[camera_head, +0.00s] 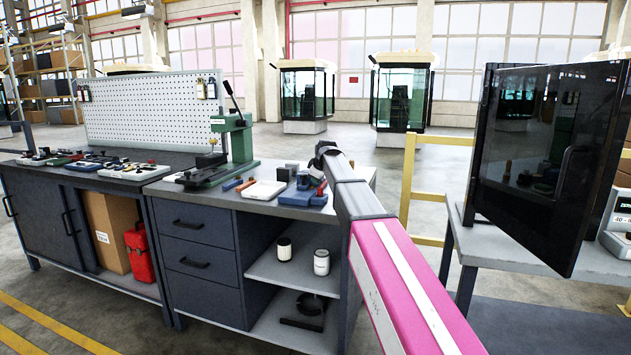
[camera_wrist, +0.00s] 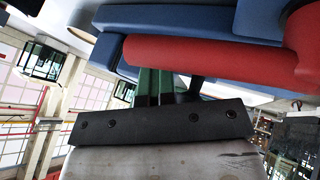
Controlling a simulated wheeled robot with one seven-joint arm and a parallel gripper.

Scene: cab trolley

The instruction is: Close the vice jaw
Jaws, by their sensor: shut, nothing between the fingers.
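The vice (camera_head: 301,190) is blue and sits near the right end of the grey workbench. In the wrist view its blue body (camera_wrist: 178,18) fills the upper part, close to the camera. A red bar (camera_wrist: 205,58) runs across it; a red piece (camera_head: 321,187) also shows at the vice's right side in the head view. My gripper (camera_wrist: 155,121) is shut and empty, just beside the red bar in the wrist view. I cannot tell whether they touch. In the head view my arm's end hides the fingers. The gap between the vice jaws is not clear.
A green press (camera_head: 235,148) stands left of the vice, with a white device (camera_head: 261,191) between them. Cans stand on the shelf below. A dark-doored machine (camera_head: 545,150) stands on a table to the right. Yellow rails (camera_head: 407,185) stand between the tables.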

